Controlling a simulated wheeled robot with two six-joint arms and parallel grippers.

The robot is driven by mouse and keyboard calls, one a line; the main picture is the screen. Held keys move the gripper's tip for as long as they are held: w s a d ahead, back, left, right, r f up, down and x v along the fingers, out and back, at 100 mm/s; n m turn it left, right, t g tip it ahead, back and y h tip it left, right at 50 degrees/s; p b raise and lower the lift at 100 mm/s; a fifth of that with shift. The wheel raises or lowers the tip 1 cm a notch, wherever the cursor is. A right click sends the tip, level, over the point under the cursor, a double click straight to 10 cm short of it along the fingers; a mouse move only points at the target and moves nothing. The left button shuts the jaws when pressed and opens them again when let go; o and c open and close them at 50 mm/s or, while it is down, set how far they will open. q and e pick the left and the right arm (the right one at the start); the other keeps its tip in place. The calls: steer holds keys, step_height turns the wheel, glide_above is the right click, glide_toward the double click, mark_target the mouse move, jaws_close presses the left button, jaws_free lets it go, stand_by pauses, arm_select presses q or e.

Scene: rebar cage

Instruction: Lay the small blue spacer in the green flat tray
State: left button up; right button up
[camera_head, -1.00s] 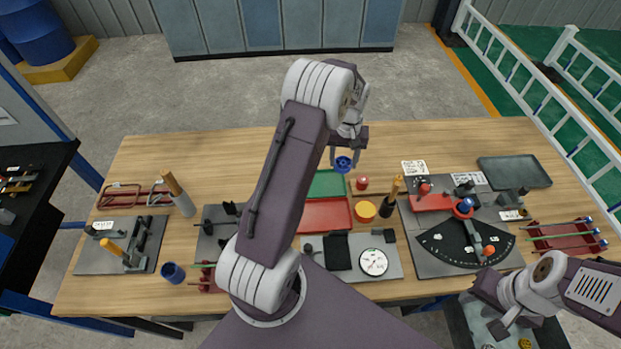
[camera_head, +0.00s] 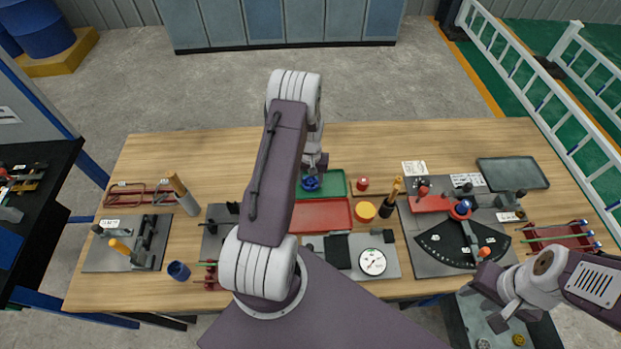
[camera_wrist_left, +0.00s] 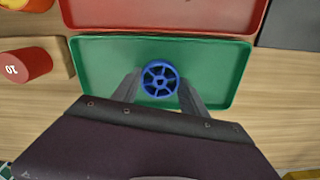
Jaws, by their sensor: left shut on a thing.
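The small blue spacer (camera_head: 311,183) is a spoked wheel. My left gripper (camera_wrist_left: 160,84) is shut on it, one finger on each side. In the left wrist view the spacer (camera_wrist_left: 159,79) shows over the middle of the green flat tray (camera_wrist_left: 215,60). In the head view the green tray (camera_head: 333,185) lies behind the red tray, and my left arm hides its left part. I cannot tell whether the spacer touches the tray floor. My right gripper (camera_head: 501,316) is at the lower right, past the table's front edge, and looks open and empty.
A red tray (camera_head: 325,215) lies in front of the green one. To the right stand a red cylinder (camera_head: 362,184), an orange round piece (camera_head: 364,211) and a dark holder with a yellow-handled tool (camera_head: 390,200). The table behind the green tray is clear.

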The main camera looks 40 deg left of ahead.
arm_select(q)
steer(key=shift+s+d, duration=0.1)
steer(key=shift+s, duration=0.05)
steer(key=o, duration=1.3)
steer(key=shift+f, duration=0.1)
